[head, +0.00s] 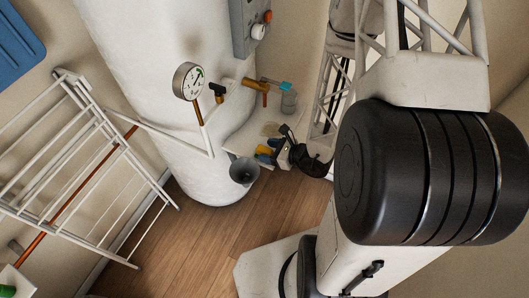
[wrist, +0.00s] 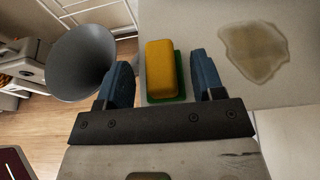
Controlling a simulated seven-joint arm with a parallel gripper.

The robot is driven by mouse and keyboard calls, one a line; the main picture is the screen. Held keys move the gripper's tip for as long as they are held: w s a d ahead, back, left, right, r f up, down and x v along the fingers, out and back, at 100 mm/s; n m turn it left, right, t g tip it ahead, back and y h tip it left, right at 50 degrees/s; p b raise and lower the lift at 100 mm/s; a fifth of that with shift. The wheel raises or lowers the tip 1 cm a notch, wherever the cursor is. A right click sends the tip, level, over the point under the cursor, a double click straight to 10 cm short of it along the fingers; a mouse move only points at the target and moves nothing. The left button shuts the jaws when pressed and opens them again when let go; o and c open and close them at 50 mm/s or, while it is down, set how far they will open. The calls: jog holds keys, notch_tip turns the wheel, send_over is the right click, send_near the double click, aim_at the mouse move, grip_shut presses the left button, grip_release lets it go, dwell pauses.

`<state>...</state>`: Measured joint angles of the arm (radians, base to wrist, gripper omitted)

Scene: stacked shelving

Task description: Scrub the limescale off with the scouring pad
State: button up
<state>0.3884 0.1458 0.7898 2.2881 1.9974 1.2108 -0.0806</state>
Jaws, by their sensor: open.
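The scouring pad (wrist: 160,70) is a yellow block with a green underside, lying on a pale shelf (wrist: 205,30). In the wrist view it sits between the two blue fingers of my gripper (wrist: 163,80), which is open, with a gap visible on each side of the pad. A brownish limescale stain (wrist: 254,52) lies on the shelf to the right of the pad. In the head view my gripper (head: 268,152) is at the small shelf beside the white tank, and the stain (head: 271,130) shows just behind it. The pad is hard to make out there.
A grey funnel (wrist: 80,62) is close to the left finger at the shelf edge. In the head view a white tank (head: 150,70) with a gauge (head: 187,81) and brass valve pipework (head: 250,83) stands near the shelf. A white drying rack (head: 80,170) is at left.

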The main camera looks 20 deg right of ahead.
aim_at(265, 150)
jog(key=shift+x, duration=0.95)
jog(key=c, duration=0.7)
jog(key=shift+r, duration=0.15)
jog(key=shift+r, duration=1.4)
jog(key=shift+s+r, duration=0.2)
jog(key=shift+r, duration=0.1)
jog(key=s+r, duration=0.1)
jog(key=s, duration=1.4)
jog(key=shift+s+r, duration=0.15)
jog(key=shift+s, duration=0.15)
